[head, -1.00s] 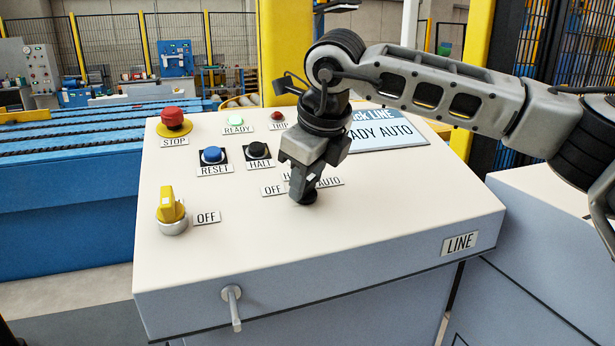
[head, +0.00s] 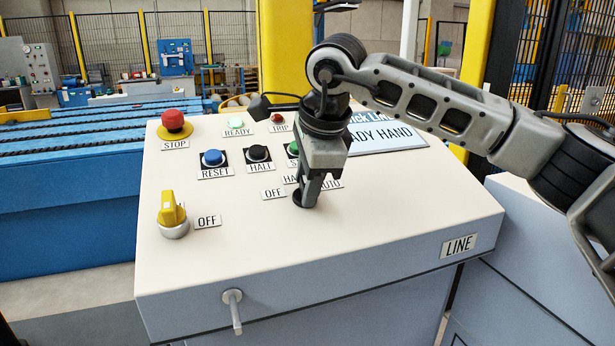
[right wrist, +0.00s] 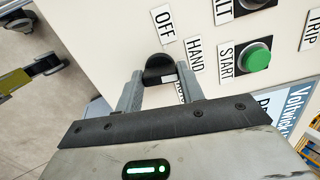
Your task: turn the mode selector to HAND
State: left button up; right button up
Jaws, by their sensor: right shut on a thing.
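The black mode selector (head: 297,199) is on the sloped top of the console, mostly hidden by my right gripper (head: 307,193) in the head view. In the right wrist view the selector knob (right wrist: 157,66) sits between the two fingers of the right gripper (right wrist: 159,84), which is shut on it. The OFF label (right wrist: 163,24) and HAND label (right wrist: 196,55) show beside the knob; the AUTO label is partly hidden by a finger. My left gripper is not in view.
The console top (head: 350,228) holds a red STOP button (head: 173,121), blue RESET button (head: 212,157), black HALT button (head: 257,153) and green START button (right wrist: 258,55) close to the selector. A yellow switch (head: 172,210) marked OFF is at the left. The front of the top is clear.

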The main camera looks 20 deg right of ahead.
jog(key=shift+r+n, duration=0.1)
jog(key=shift+n, duration=0.5)
jog(key=o, duration=1)
jog(key=v, duration=1.6)
